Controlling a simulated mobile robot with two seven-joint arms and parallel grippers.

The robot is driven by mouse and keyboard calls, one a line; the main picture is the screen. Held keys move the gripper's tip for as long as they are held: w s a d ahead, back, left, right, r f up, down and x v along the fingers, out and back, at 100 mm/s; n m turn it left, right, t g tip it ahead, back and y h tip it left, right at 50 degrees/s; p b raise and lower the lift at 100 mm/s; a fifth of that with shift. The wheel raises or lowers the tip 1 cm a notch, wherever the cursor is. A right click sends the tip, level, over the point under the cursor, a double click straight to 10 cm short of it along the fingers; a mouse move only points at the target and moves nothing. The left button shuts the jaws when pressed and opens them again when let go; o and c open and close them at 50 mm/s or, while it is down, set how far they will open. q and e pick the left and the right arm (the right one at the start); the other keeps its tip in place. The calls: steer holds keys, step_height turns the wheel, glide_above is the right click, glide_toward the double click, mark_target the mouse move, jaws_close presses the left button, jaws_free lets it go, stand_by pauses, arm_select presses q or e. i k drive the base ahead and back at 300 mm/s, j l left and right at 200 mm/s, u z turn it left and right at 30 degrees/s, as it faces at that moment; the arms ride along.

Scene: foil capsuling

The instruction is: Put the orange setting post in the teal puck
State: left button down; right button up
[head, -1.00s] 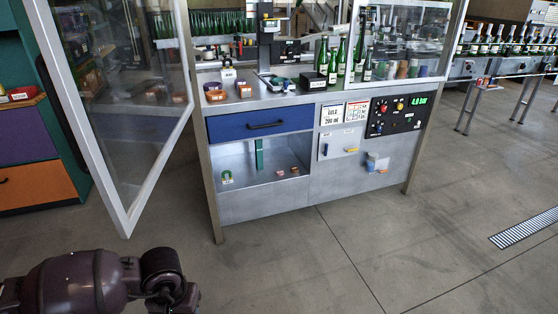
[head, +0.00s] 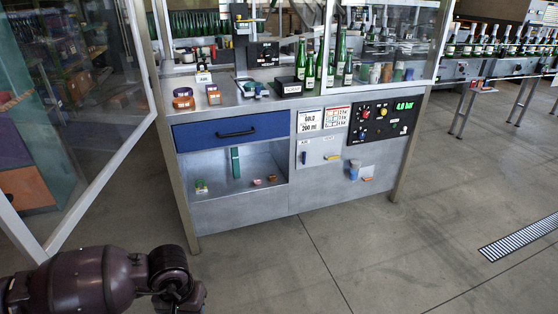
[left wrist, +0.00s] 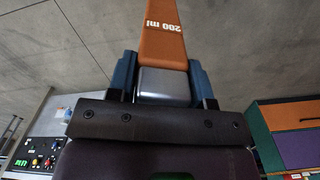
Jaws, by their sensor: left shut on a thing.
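The orange setting post (left wrist: 163,35), marked "200 ml", is held in my left gripper (left wrist: 163,82), seen in the left wrist view. The gripper's blue fingers are on either side of the grey block at the post's base. In the head view my left arm is at the bottom left, with the gripper itself out of view. I cannot make out the teal puck for certain; a small teal-green item (head: 248,87) sits on the counter by the press stand, too small to identify. My right gripper is in no view.
A steel workstation (head: 240,200) stands ahead with a blue drawer (head: 232,131), an open lower shelf and a control panel (head: 384,118). Green bottles (head: 309,68) stand on its counter. An open framed glass door (head: 95,190) juts out at left. The floor in front is clear.

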mark_target(253, 88)
steer(key=i+l, duration=0.55)
steer(key=i+l+z, duration=0.1)
steer(key=i+l, duration=0.15)
steer(key=i, duration=0.2)
steer(key=i+l, duration=0.15)
steer(key=i, duration=0.35)
steer(key=i+z, duration=0.2)
steer(key=i, duration=0.9)
